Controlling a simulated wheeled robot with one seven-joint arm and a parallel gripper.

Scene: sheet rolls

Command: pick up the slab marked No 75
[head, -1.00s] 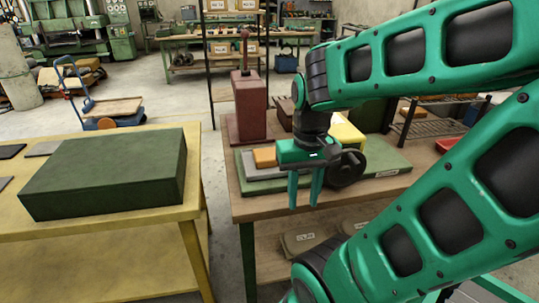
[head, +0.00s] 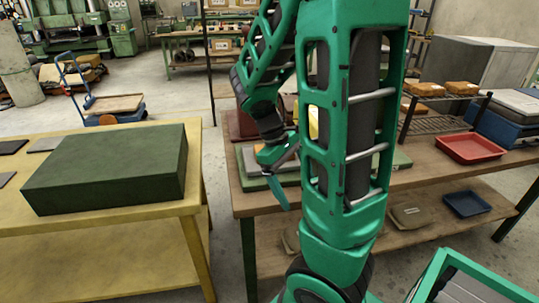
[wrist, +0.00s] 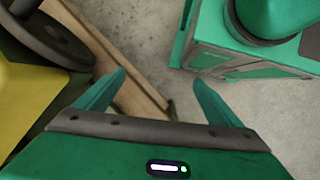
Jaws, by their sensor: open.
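No marking "No 75" can be read in any view, so I cannot tell which piece is the slab. Flat dark grey plates (head: 12,147) lie at the left end of the yellow table, beside a big dark green block (head: 105,170). Tan flat pieces with pale labels (head: 408,216) lie on the wooden bench's lower shelf; the labels are too small to read. My gripper (head: 284,190) is open and empty above the wooden bench's front left part, its fingers tilted downward. In the wrist view its two fingers (wrist: 158,80) are apart, with bench edge and floor between them.
The wooden bench (head: 430,178) carries a red tray (head: 470,148) and a wire rack (head: 432,122); a blue tray (head: 466,203) is on its lower shelf. A black handwheel (wrist: 45,35) is close to my gripper. A floor gap separates the bench from the yellow table (head: 120,222).

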